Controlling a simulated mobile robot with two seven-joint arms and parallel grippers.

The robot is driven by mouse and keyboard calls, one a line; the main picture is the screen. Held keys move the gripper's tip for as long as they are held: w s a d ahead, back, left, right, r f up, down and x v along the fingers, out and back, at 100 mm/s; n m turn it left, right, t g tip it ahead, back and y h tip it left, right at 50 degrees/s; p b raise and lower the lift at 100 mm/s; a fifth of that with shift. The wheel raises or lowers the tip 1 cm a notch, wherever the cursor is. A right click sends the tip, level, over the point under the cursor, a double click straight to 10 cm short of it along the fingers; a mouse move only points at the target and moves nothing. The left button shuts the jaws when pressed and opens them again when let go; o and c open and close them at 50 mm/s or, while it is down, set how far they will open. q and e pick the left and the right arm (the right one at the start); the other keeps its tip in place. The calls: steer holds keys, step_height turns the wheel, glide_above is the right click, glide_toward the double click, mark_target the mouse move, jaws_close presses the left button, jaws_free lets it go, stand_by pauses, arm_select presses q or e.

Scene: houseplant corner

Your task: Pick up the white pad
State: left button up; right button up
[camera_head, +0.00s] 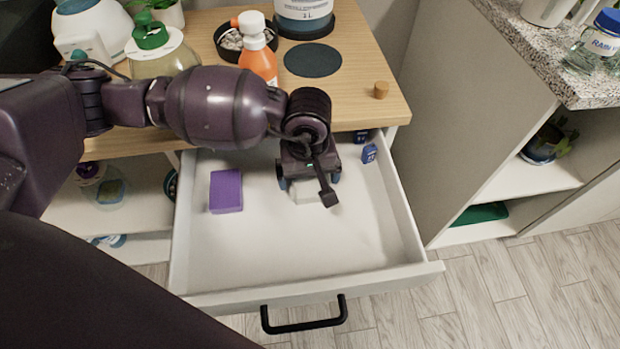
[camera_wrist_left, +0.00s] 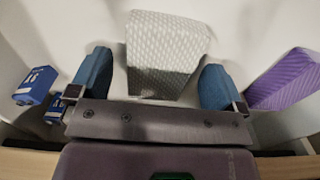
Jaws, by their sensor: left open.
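The white pad (camera_head: 305,193) lies in the open white drawer, mostly hidden under my left gripper in the head view. In the left wrist view the pad (camera_wrist_left: 165,50) shows a ribbed, light surface. My left gripper (camera_head: 308,182) is over the pad with its fingers spread. In the left wrist view the two blue fingertips (camera_wrist_left: 155,84) stand on either side of the near end of the pad, with a gap at each side. My right gripper is not in view.
A purple pad (camera_head: 226,190) lies left of my gripper in the drawer (camera_head: 300,255). Small blue boxes (camera_head: 369,153) sit at the drawer's back right. The wooden top behind holds an orange bottle (camera_head: 258,56) and a wooden plug (camera_head: 381,90). The drawer's front is clear.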

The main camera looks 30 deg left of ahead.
mark_target(308, 178)
arm_select(q)
steer(key=shift+r, duration=0.1)
steer(key=c, duration=1)
step_height(308, 178, up, 7)
steer(key=shift+w+r+p, duration=0.1)
steer(key=shift+w+p, duration=0.05)
steer(key=shift+p, duration=0.85)
steer(key=shift+r+p, duration=1.5)
steer(key=shift+r, duration=4.95)
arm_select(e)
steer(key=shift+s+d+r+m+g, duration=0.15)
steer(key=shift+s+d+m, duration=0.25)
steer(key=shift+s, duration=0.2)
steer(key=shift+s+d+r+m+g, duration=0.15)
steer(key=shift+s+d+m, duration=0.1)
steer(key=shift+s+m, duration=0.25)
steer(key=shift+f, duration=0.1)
